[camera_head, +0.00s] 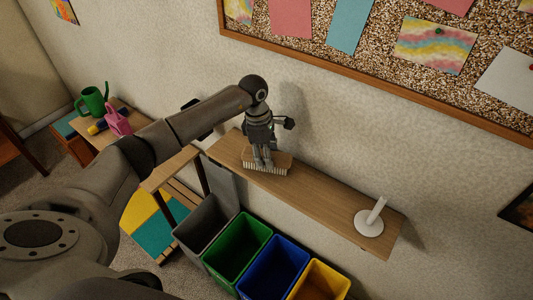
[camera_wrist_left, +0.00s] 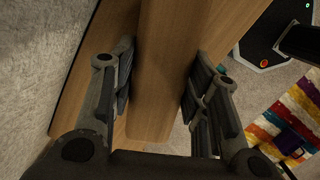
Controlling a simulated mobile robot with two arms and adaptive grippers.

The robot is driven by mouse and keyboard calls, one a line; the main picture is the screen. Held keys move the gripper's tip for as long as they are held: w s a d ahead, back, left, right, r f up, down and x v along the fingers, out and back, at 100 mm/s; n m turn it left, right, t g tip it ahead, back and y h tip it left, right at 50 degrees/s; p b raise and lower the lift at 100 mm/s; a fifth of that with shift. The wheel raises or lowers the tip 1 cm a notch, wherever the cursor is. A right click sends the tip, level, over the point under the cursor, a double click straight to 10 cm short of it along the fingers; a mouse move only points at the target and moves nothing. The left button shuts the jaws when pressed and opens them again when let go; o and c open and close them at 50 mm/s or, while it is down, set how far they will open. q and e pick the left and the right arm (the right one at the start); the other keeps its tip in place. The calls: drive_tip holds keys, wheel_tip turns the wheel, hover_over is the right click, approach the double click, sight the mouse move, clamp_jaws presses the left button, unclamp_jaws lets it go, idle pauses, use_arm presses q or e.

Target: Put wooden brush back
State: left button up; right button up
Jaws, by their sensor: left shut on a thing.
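The wooden brush (camera_head: 282,159), a wooden block with pale bristles, is at the left part of the wooden wall shelf (camera_head: 322,198) in the head view. Its bristles face down; I cannot tell whether they touch the shelf. My left gripper (camera_head: 263,160) comes down from above and is shut on the brush, hiding part of its top. In the left wrist view the brush's wooden body (camera_wrist_left: 163,70) runs between the two fingers (camera_wrist_left: 158,85). My right gripper is not in view.
A white stand (camera_head: 369,222) with a tilted post is at the shelf's right end; the shelf between is bare. Below are grey, green (camera_head: 238,250), blue (camera_head: 272,268) and yellow bins. A corkboard (camera_head: 380,75) hangs above. A green watering can (camera_head: 92,101) stands at the left.

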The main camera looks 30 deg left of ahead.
use_arm(q)
drive_tip(key=o, duration=0.9)
drive_tip(key=shift+f, duration=0.15)
drive_tip(key=shift+r, duration=0.35)
drive_tip(key=shift+s+a+r+b, duration=0.1)
drive_tip(key=shift+a+r+b, duration=0.3)
drive_tip(key=shift+r, duration=1.55)
drive_tip(key=shift+s+a+r+b, duration=0.15)
drive_tip(key=shift+r+b, duration=0.45)
drive_tip(key=shift+r, duration=1.3)
drive_tip(key=shift+w+a+r+b, duration=0.1)
drive_tip(key=shift+a+r+b, duration=0.35)
drive_tip(key=shift+r, duration=1.5)
drive_tip(key=shift+d, duration=0.1)
